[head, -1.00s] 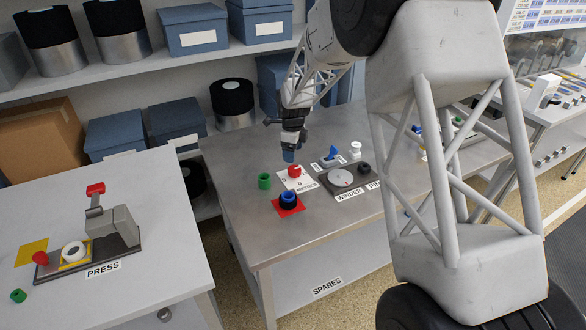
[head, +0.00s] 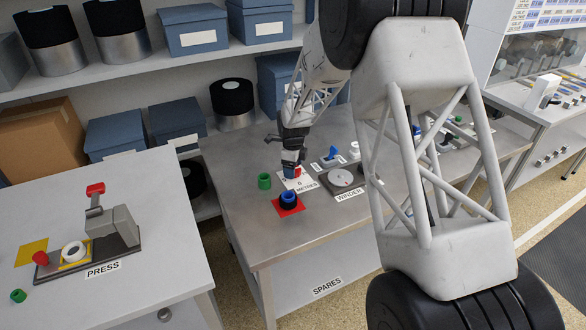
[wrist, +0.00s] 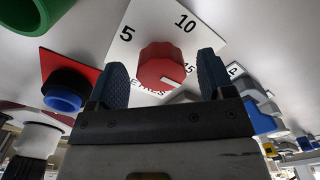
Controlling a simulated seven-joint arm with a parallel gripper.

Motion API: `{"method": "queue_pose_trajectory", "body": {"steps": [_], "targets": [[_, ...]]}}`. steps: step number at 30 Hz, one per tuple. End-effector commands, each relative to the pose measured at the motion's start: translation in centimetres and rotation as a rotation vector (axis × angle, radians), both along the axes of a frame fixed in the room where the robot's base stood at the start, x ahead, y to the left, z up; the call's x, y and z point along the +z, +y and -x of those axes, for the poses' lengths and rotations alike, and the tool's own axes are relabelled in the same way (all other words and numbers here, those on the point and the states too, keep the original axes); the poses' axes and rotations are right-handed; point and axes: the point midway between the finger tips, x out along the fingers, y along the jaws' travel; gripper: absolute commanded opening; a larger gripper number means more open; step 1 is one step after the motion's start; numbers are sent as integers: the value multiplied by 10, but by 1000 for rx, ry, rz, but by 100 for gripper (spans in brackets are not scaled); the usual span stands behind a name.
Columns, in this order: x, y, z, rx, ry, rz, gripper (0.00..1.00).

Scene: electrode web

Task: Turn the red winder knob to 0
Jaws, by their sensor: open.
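The red winder knob (wrist: 160,62) stands on a white dial plate (wrist: 126,48) marked 5, 10 and 15. A pale pointer line shows on the knob's lower right part; the number it points to is unclear. My gripper (wrist: 162,75) is open, with one blue finger on each side of the knob in the wrist view. Gaps show between the fingers and the knob. In the head view my gripper (head: 290,176) is over the dial plate (head: 304,183) and hides part of the knob (head: 298,172).
A blue-and-black ring piece (head: 288,197) sits on a red square (head: 290,208) in front of the dial. A green cup (head: 264,181) stands to the left. The winder (head: 342,180) and a blue part (head: 333,154) are at the right. The bench's front left is clear.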

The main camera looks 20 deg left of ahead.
Motion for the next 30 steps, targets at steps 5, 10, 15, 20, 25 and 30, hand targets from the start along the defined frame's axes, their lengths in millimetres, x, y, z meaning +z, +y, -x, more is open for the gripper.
{"method": "queue_pose_trajectory", "body": {"steps": [5, 10, 15, 20, 25, 30], "targets": [[-6, 0, 0, 0, 0, 0, 75], [-6, 0, 0, 0, 0, 0, 75], [-6, 0, 0, 0, 0, 0, 61], [-6, 0, 0, 0, 0, 0, 37], [-6, 0, 0, 1, 0, 0, 26], [-6, 0, 0, 16, 0, 0, 26]]}}
